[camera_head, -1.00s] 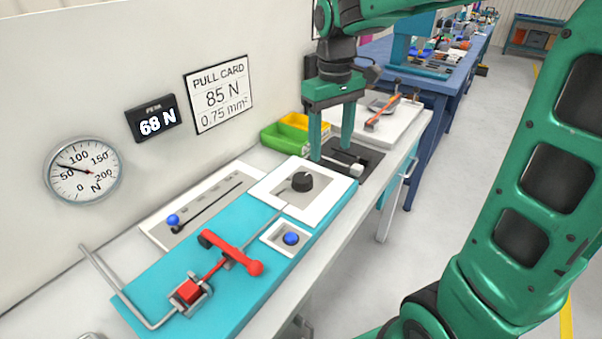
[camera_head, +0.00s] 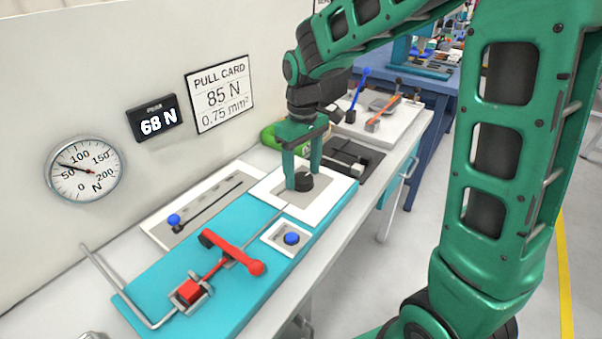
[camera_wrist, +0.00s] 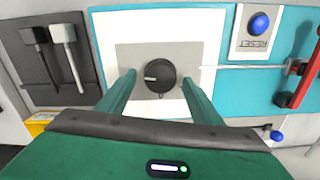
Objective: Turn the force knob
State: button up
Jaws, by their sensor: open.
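The force knob (camera_head: 304,182) is a black round knob on a grey square within a white panel (camera_head: 263,193) on the turquoise board. In the wrist view the knob (camera_wrist: 160,75) sits between my two fingers, with a white pointer mark facing left. My gripper (camera_head: 301,178) is open, pointing down over the knob, one finger on each side. In the wrist view my gripper (camera_wrist: 157,88) shows gaps between fingers and knob. The peak display (camera_head: 157,119) reads 68 N. The pull card (camera_head: 220,95) reads 85 N, 0.75 mm².
A blue reset button (camera_head: 291,238) and a red lever (camera_head: 232,252) lie close to the knob panel. A slider with a blue ball (camera_head: 174,220) is at the left. A dark tool holder (camera_head: 350,158) and green bin lie behind. A round gauge (camera_head: 86,169) hangs on the wall.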

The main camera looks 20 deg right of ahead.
jog(key=shift+f, duration=0.45)
jog(key=c, duration=1.1)
jog(key=shift+o, duration=0.2)
jog(key=shift+m, duration=0.3)
jog(key=m, duration=0.4)
jog(key=o, duration=1.1)
jog(key=shift+c, duration=0.2)
